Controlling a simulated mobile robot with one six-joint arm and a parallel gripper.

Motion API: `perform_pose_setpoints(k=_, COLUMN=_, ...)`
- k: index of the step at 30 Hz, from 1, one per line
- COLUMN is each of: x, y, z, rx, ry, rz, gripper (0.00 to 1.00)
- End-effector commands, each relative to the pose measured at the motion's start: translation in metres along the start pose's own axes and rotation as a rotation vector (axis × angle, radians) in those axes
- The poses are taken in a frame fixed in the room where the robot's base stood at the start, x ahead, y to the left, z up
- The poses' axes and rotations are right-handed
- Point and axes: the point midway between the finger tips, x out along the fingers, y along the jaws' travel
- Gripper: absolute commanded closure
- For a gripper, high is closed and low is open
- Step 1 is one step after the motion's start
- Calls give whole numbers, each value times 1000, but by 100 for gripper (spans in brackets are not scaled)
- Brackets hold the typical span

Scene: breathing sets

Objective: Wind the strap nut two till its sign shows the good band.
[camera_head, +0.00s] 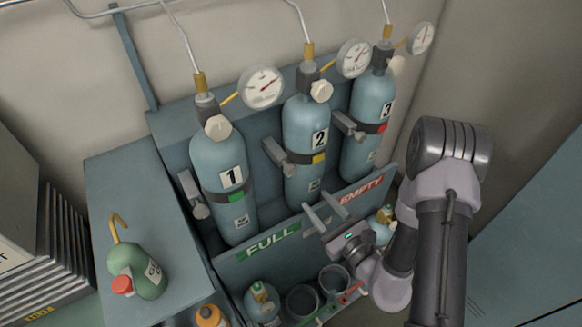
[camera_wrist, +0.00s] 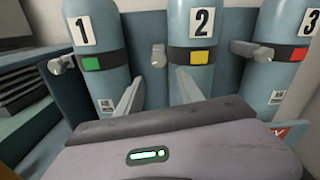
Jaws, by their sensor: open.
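Cylinder two (camera_head: 306,118) is a pale blue bottle standing upright between two others. A dark strap crosses its middle, with a yellow sign (camera_head: 319,158) on it. Strap nut two (camera_head: 273,150) is a grey knob on the strap's left side, and it also shows in the wrist view (camera_wrist: 158,56). My gripper (camera_head: 317,204) is open and empty, in front of and below the strap of cylinder two. In the wrist view its fingers (camera_wrist: 160,76) stand apart, with the nut above and between their tips. They do not appear to touch it.
Cylinder one (camera_head: 219,165) has a green sign; cylinder three (camera_head: 372,100) has a red one. Their strap nuts stick out at their left sides. A rack panel marked FULL and EMPTY (camera_head: 268,242) runs below.

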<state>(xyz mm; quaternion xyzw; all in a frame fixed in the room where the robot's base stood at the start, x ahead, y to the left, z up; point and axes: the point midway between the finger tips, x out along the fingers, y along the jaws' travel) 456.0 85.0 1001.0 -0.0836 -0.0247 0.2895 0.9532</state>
Motion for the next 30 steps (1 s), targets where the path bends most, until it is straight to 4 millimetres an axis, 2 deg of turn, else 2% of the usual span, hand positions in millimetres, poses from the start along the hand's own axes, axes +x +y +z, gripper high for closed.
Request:
perform_pose_setpoints(k=1, x=16, y=2, z=3, rx=-5, ry=-5, rz=8, gripper=56)
perform_pose_setpoints(k=6, x=67, y=2, z=4, rx=-3, ry=-7, rz=8, gripper=56)
perform_pose_setpoints(k=13, x=117, y=2, z=2, rx=-1, ry=-5, rz=5, gripper=56)
perform_pose_setpoints(k=18, x=133, y=2, z=2, rx=1, ry=-4, rz=4, gripper=56)
perform_pose_setpoints(k=27, x=136, y=2, z=2, rx=2, ry=-2, rz=4, gripper=56)
perform_pose_setpoints(k=30, x=136, y=2, z=2, rx=1, ry=-2, rz=4, gripper=74)
